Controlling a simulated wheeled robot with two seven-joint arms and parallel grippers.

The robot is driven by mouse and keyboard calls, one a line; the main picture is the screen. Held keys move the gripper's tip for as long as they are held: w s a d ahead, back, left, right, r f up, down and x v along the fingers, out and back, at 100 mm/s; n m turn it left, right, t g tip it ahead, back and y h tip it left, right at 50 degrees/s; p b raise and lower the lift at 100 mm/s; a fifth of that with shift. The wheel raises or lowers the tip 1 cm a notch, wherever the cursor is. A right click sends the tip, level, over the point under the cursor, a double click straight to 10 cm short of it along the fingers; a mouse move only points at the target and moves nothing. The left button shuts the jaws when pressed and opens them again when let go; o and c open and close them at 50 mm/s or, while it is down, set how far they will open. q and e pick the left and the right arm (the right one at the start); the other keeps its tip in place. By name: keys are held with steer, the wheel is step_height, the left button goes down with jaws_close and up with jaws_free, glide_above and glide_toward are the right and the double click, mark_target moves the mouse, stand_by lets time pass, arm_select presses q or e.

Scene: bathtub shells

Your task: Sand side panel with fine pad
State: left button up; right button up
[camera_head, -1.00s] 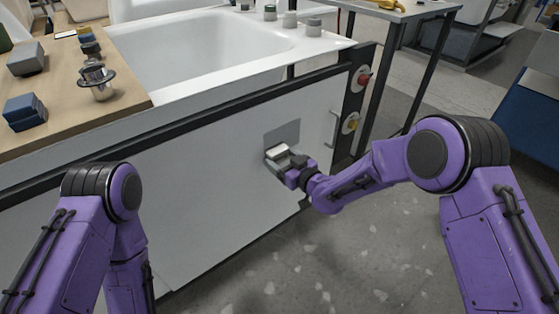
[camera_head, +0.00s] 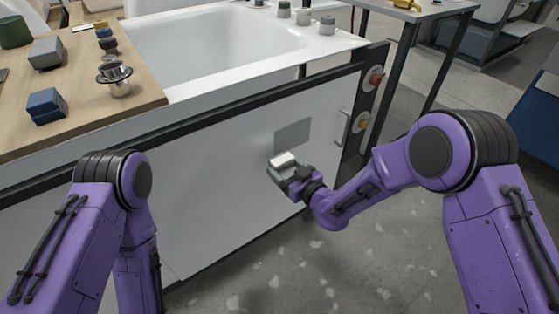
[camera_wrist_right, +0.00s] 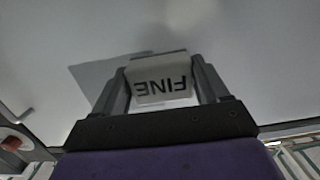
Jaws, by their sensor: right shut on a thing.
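The white side panel (camera_head: 220,180) fills the front of the tub unit, with a darker grey rectangular patch (camera_head: 292,133) on it. My right gripper (camera_head: 283,168) is shut on a pale block, the fine pad (camera_head: 282,159), just below and left of the patch. In the right wrist view the pad (camera_wrist_right: 161,80) reads "FINE" upside down between my right fingers (camera_wrist_right: 161,95). The grey patch (camera_wrist_right: 92,82) shows beside it there. I cannot tell whether the pad touches the panel. My left arm shows at the lower left, but its gripper is out of view.
A wooden board (camera_head: 85,112) holds a blue block (camera_head: 46,106), a grey block (camera_head: 46,53) and a metal drain part (camera_head: 116,78). A table (camera_head: 425,15) stands behind.

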steer(key=shift+v, duration=1.35)
steer(key=shift+f, duration=0.2)
steer(key=shift+p+v, duration=0.35)
steer(key=shift+v, duration=1.1)
steer(key=shift+f, duration=0.2)
steer(key=x, duration=0.5)
steer(key=shift+d+r+b, duration=0.1)
steer(key=shift+b, duration=0.3)
steer(key=shift+x, duration=0.95)
steer(key=shift+w+a+r+b, duration=0.15)
steer(key=shift+w+a+b, duration=0.35)
steer(key=shift+w, duration=0.35)
